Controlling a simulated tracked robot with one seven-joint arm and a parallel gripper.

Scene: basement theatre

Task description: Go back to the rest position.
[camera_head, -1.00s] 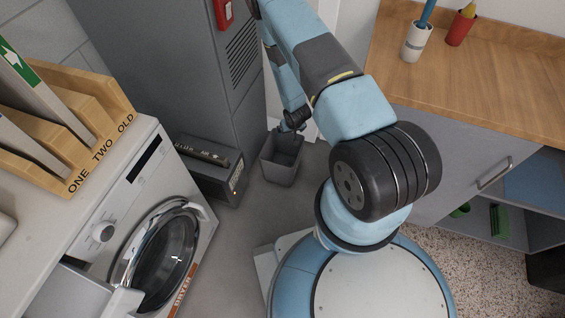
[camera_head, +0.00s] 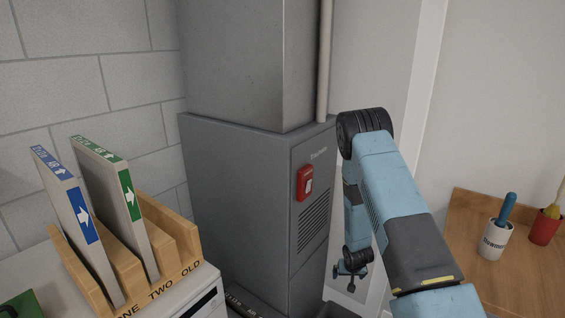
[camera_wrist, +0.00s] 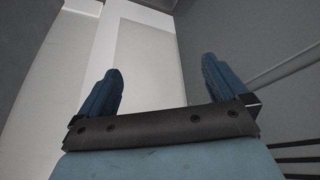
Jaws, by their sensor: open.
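My gripper (camera_head: 350,273) hangs down at the end of my blue arm, in front of the white wall strip just right of the grey furnace cabinet. In the wrist view my gripper (camera_wrist: 160,90) shows two blue fingers spread wide apart, with nothing between them. Beyond the fingers are pale wall panels and grey surfaces. No object is held.
The grey furnace cabinet (camera_head: 240,200) with a red switch (camera_head: 305,182) stands close left of my arm. A wooden rack (camera_head: 185,255) holds two upright panels at left. At right, a wooden counter (camera_head: 470,225) bears a white cup (camera_head: 496,241) and a red cup (camera_head: 545,228).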

